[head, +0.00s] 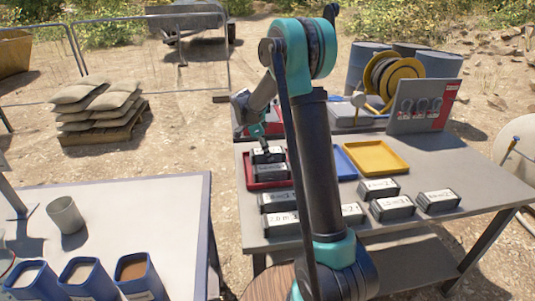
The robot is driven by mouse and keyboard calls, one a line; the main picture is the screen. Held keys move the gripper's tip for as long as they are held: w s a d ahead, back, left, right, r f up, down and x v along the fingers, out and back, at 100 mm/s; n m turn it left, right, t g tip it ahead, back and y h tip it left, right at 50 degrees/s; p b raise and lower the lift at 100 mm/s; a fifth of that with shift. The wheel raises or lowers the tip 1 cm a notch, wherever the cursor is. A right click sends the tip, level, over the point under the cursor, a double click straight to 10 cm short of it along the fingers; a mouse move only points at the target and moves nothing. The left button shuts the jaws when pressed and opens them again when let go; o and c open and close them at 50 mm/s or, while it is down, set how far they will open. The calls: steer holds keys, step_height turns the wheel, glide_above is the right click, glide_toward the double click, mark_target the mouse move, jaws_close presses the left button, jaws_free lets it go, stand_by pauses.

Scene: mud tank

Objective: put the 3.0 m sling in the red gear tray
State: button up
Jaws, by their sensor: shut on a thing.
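My gripper (264,145) is shut on a small dark box with a white label (267,155), over the red gear tray (252,184) on the right-hand table. A similar dark labelled box (271,170) shows in the tray, just below and in front of the held one. I cannot tell whether the two boxes touch. The held box's label is too small to read, so I cannot tell whether it is the 3.0 m sling. My arm hides part of the table to the right of the red tray.
Several labelled boxes stand on the table's near part, among them one at the right (437,201) and one in front (392,208). A blue tray (343,165) and a yellow tray (378,170) lie right of my arm. A sign board (425,105) stands at the back.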

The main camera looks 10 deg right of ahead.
steer(key=shift+f, duration=0.45)
steer(key=shift+f, duration=0.1)
steer(key=o, duration=1.5)
steer(key=v, duration=1.2)
